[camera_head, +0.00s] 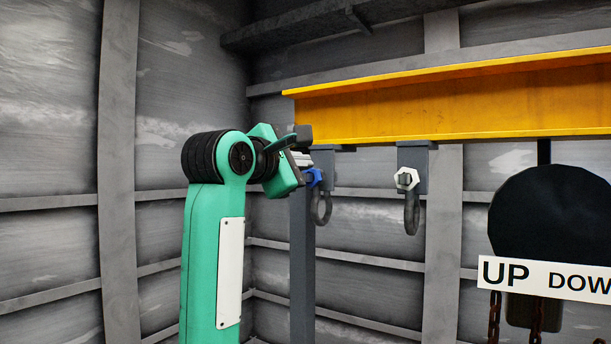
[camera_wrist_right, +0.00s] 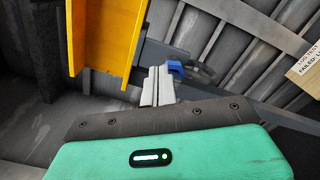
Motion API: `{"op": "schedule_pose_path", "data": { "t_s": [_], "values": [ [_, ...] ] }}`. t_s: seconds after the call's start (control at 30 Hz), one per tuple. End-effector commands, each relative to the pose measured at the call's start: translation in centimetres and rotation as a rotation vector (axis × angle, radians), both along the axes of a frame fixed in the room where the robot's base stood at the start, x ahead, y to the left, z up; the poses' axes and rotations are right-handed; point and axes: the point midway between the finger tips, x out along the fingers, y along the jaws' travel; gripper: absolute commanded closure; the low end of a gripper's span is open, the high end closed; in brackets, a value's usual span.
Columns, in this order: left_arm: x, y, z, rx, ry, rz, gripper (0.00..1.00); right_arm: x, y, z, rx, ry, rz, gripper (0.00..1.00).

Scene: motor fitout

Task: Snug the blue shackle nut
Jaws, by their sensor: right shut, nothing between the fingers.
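The blue shackle nut (camera_head: 314,178) sits on the left shackle (camera_head: 321,208), which hangs under the left end of the yellow beam. The nut also shows in the wrist view (camera_wrist_right: 176,68), just right of the fingertips. My right gripper (camera_head: 303,159) is beside the nut in the head view, its fingers pointing right. In the wrist view the two pale fingers (camera_wrist_right: 157,86) are together with nothing between them. I cannot tell whether a fingertip touches the nut. My left gripper is not in view.
The yellow beam (camera_head: 450,100) runs across the upper right, above the gripper. A second shackle (camera_head: 411,215) with a white nut (camera_head: 406,179) hangs farther right. A dark hoist (camera_head: 548,220) with an UP/DOWN sign (camera_head: 545,277) and chains hangs at the right.

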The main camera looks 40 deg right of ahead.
Motion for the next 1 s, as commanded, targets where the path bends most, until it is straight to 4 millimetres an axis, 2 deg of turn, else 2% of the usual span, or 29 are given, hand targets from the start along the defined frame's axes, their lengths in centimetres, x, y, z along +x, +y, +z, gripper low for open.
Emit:
{"op": "schedule_pose_path", "data": {
  "t_s": [0.1, 0.4, 1.0],
  "values": [
    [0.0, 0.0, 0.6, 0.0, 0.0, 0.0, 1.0, 0.6, -1.6, 0.1, 0.0, 0.001, -0.004, 1.0],
    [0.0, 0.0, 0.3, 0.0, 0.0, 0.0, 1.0, 1.6, -3.7, 0.0, 0.0, 0.001, 0.0, 1.0],
    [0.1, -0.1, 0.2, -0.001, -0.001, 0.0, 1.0, 1.7, -3.9, -0.1, -0.002, 0.002, 0.0, 1.0]
  ]
}}
